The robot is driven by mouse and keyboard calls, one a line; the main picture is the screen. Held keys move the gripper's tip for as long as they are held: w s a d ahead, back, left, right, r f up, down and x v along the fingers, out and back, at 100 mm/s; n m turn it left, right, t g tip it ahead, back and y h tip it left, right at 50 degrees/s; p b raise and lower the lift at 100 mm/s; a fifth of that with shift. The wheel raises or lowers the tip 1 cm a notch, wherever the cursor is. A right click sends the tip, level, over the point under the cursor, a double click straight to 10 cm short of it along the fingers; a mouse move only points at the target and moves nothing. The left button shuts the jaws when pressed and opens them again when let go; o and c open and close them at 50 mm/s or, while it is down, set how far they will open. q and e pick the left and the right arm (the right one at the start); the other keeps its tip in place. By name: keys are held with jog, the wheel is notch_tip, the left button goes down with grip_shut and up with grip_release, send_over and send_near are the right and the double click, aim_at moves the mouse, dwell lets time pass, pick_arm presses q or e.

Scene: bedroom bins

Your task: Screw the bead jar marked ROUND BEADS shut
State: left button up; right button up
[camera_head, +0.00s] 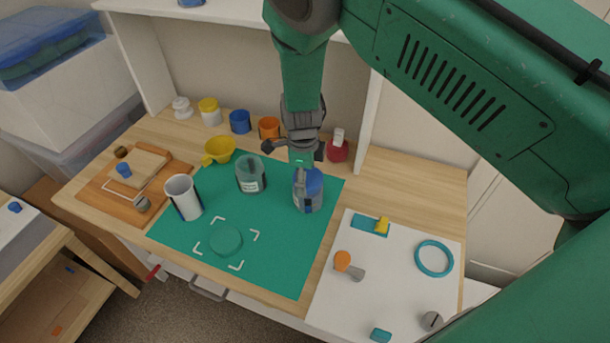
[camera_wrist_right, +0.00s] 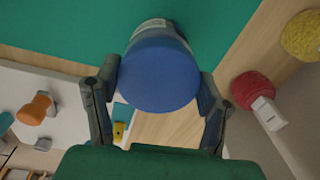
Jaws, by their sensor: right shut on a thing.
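A jar with a wide blue lid (camera_head: 309,188) stands on the green mat, near its right edge. My right gripper (camera_head: 307,168) comes down from above and is shut on the blue lid. In the right wrist view the lid (camera_wrist_right: 160,75) fills the space between the two fingers, with a pale strip of the jar (camera_wrist_right: 155,30) behind it. A second, clear greenish jar (camera_head: 250,173) with a white label stands to the left on the mat. The lettering on both jars is too small to read, so I cannot tell which is ROUND BEADS. My left gripper is out of view.
The mat (camera_head: 190,240) also bears a white cup (camera_head: 183,197) and a flat green disc (camera_head: 226,240) inside white corner marks. A yellow scoop (camera_head: 218,150) and several small pots line the back. A white board (camera_head: 400,280) with small parts lies right.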

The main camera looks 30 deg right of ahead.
jog(key=o, duration=1.5)
jog(key=shift+c, duration=0.2)
jog(key=shift+r+p, duration=2.45)
jog(key=shift+r, duration=0.6)
jog(key=shift+f, duration=0.1)
